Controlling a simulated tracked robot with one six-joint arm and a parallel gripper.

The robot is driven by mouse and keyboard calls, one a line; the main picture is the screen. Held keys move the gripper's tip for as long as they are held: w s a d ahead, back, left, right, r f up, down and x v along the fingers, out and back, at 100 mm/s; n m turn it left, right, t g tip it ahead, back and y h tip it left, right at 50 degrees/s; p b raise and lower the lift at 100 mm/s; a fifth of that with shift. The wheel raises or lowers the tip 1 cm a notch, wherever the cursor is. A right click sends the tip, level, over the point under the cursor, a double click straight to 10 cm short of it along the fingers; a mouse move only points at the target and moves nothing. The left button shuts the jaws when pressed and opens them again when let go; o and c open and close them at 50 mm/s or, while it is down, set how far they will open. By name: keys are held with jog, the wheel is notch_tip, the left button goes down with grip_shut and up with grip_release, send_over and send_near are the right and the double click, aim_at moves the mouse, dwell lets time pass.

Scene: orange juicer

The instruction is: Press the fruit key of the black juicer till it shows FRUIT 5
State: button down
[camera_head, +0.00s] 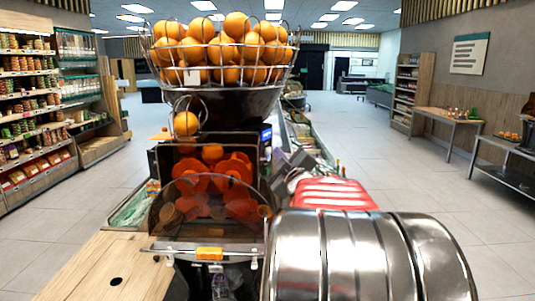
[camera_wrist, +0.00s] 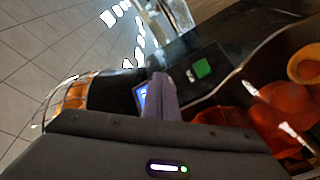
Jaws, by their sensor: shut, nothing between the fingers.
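The black juicer (camera_head: 223,103) stands in the middle of the head view, with orange pressing parts (camera_head: 212,180) behind a clear cover. Its small blue-lit display (camera_head: 266,135) is seen edge-on at its right side. In the wrist view the display (camera_wrist: 140,95) is partly hidden by my gripper (camera_wrist: 158,78), and no reading is legible. A green button (camera_wrist: 202,68) shows on a dark panel to the right of my fingertips. My gripper is shut and empty, close in front of the display. I cannot tell whether it touches a key.
A wire basket of oranges (camera_head: 220,50) tops the juicer, with one orange (camera_head: 186,123) below it. A wooden counter (camera_head: 100,268) lies at front left. Shelves (camera_head: 35,110) stand left, and tables (camera_head: 447,118) right. Tiled floor between is clear.

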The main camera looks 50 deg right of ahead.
jog(key=shift+s, duration=0.25)
jog(key=shift+d, duration=0.1)
jog(key=s, duration=0.3)
jog(key=s+d, duration=0.1)
jog(key=s, duration=0.1)
dwell(0.6)
jog(key=shift+w, duration=0.1)
dwell(0.5)
